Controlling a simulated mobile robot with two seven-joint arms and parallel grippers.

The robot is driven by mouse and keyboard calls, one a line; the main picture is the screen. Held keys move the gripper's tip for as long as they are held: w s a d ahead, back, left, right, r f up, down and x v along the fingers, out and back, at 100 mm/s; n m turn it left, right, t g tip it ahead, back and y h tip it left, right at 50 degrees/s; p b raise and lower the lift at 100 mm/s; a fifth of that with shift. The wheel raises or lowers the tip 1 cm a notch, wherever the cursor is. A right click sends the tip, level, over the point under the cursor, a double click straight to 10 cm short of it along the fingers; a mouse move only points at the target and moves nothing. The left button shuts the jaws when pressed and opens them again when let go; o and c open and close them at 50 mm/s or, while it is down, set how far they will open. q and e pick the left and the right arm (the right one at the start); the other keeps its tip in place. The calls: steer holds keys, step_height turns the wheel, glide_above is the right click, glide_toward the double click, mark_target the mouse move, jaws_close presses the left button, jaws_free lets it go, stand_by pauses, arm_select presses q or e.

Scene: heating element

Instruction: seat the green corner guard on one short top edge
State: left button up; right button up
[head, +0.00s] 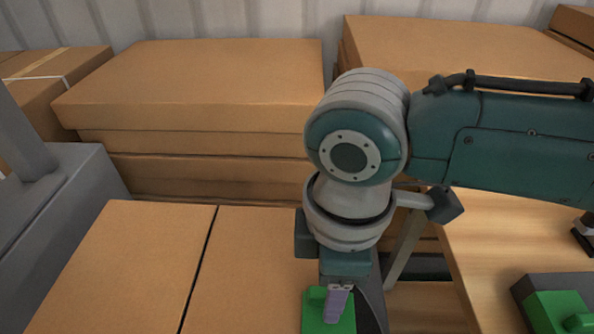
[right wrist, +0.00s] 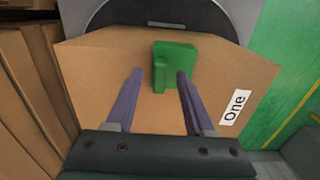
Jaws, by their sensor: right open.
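The green corner guard (right wrist: 176,62) lies against the far top edge of a cardboard box (right wrist: 95,75) in the right wrist view, with a raised block on its left side. I cannot tell whether it is fully down on the edge. My right gripper (right wrist: 160,73) is open, its two purple fingers reaching toward the guard; the right fingertip overlaps it in the picture, and contact is unclear. In the head view the guard (head: 314,314) shows at the bottom, partly hidden by my right gripper (head: 338,290), which points down. My left gripper is not in view.
The box carries a white label reading "One" (right wrist: 234,107). Stacked cardboard boxes (head: 200,80) stand at the back. More cardboard (head: 120,250) lies at the front left. A grey box with green pieces (head: 560,305) sits on the wooden table (head: 500,250) at right.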

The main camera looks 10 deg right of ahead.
step_height(320, 180, up, 10)
steer(key=p, duration=0.2)
stand_by(0.5)
